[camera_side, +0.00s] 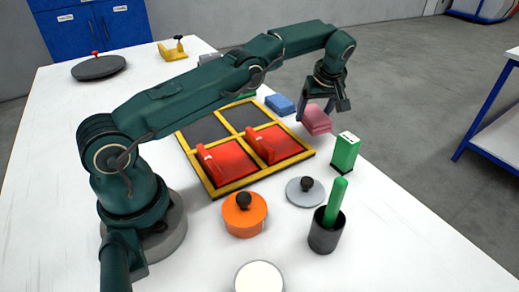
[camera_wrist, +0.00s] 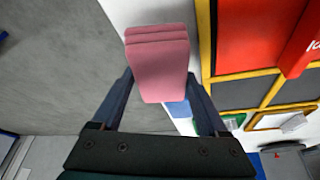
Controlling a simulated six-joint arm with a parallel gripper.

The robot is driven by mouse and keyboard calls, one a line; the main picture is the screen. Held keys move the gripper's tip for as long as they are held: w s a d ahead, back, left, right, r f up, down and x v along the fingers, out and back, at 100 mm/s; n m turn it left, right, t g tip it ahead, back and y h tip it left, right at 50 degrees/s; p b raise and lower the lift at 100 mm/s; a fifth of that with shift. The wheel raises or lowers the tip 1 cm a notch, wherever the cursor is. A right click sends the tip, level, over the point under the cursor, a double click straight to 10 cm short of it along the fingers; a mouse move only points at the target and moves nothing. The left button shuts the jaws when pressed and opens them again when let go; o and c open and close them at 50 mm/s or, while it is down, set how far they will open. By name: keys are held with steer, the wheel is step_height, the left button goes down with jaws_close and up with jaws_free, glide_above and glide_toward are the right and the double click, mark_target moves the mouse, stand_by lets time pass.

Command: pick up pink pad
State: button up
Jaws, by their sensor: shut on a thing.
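The pink pad (camera_side: 316,120) is a thick block with rounded, layered edges. My gripper (camera_side: 322,108) is shut on it, near the right edge of the white table. In the side view the pad hangs below the fingers and appears to be off the table. In the wrist view the pink pad (camera_wrist: 158,62) sits between the two fingertips of my gripper (camera_wrist: 157,78), which grip it on its left and right sides. The fingertips are partly hidden behind it there.
A yellow-framed tray (camera_side: 215,190) with red and dark panels lies left of the pad. A blue pad (camera_side: 280,104) lies behind it. A green box (camera_side: 345,152), a black cup (camera_side: 325,236) with a green stick, a grey lid (camera_side: 300,193) and an orange pot (camera_side: 243,220) stand nearer.

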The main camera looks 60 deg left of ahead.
steer(key=shift+r, duration=0.45)
steer(key=shift+s+a+r, duration=0.3)
steer(key=shift+a+r, duration=0.1)
steer(key=shift+a, duration=0.1)
steer(key=s+a+r, duration=0.6)
steer(key=s+a, duration=0.1)
steer(key=a, duration=0.1)
